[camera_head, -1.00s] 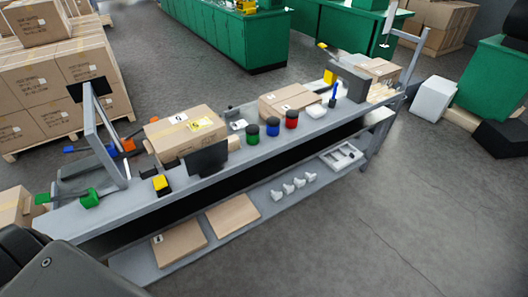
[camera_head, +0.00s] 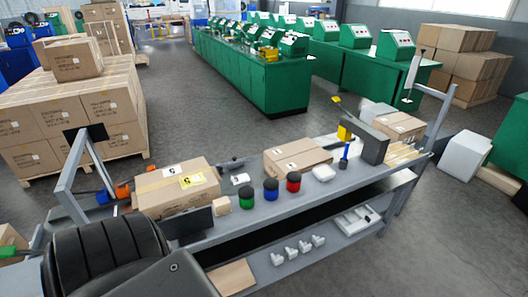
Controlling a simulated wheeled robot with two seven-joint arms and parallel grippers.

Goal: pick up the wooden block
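A small, light tan wooden block (camera_head: 222,205) stands on the grey bench top, just right of a black flat panel (camera_head: 187,223) and left of a green-lidded jar (camera_head: 246,198). Nothing is touching it from my side. A large dark part of my own arm fills the lower left of the view and covers the near left end of the bench. Neither gripper's fingers show.
The grey bench (camera_head: 290,208) also holds a taped carton (camera_head: 165,195), blue-lidded (camera_head: 271,191) and red-lidded (camera_head: 293,183) jars, another carton (camera_head: 297,156) and a dark grey device (camera_head: 370,138). White fittings (camera_head: 291,251) lie on its lower shelf.

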